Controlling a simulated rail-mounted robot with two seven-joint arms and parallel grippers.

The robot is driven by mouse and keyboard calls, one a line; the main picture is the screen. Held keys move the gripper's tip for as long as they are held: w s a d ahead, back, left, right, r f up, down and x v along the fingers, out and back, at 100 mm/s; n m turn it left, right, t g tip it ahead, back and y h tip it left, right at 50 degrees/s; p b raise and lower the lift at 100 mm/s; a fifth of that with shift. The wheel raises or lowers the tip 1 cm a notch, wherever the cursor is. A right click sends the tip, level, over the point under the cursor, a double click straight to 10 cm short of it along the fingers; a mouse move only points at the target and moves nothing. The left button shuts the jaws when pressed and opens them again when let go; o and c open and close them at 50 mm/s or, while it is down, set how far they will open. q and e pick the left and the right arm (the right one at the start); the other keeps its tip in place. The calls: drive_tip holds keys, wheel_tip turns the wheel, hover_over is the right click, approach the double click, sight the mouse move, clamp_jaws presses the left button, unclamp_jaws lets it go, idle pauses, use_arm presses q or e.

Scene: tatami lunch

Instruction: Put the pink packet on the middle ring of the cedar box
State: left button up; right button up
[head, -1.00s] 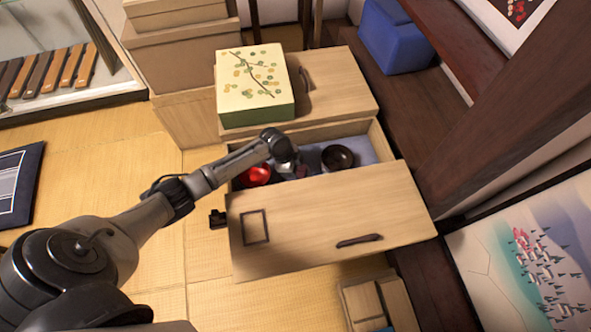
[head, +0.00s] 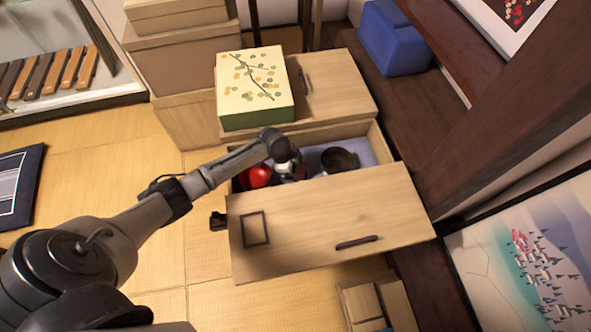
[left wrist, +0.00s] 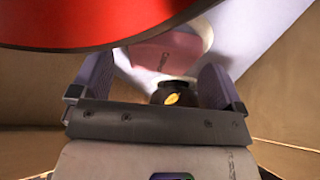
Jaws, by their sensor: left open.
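My left gripper (head: 289,172) reaches down into the open drawer (head: 383,143). In the left wrist view its two fingers (left wrist: 157,85) are apart. A rounded pinkish thing (left wrist: 168,48), perhaps the pink packet, shows beyond the fingers on the pale lining. A small dark round thing with a gold mark (left wrist: 172,95) shows between the fingers; I see no grip on it. In the head view the arm covers this spot. I cannot make out the cedar box or its rings for sure. My right gripper is not in view.
A red round thing (head: 256,176) lies left of the gripper and looms close in the left wrist view (left wrist: 70,20). A dark bowl (head: 338,160) stands to the right. The drawer front (head: 330,215) is nearest. A patterned box (head: 254,88) sits on the chest. A compartmented wooden box (head: 372,303) stands below.

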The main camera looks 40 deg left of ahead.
use_arm(q)
drive_tip(key=p+v, duration=0.4)
drive_tip(key=v, duration=0.7)
drive_tip(key=shift+p, duration=0.4)
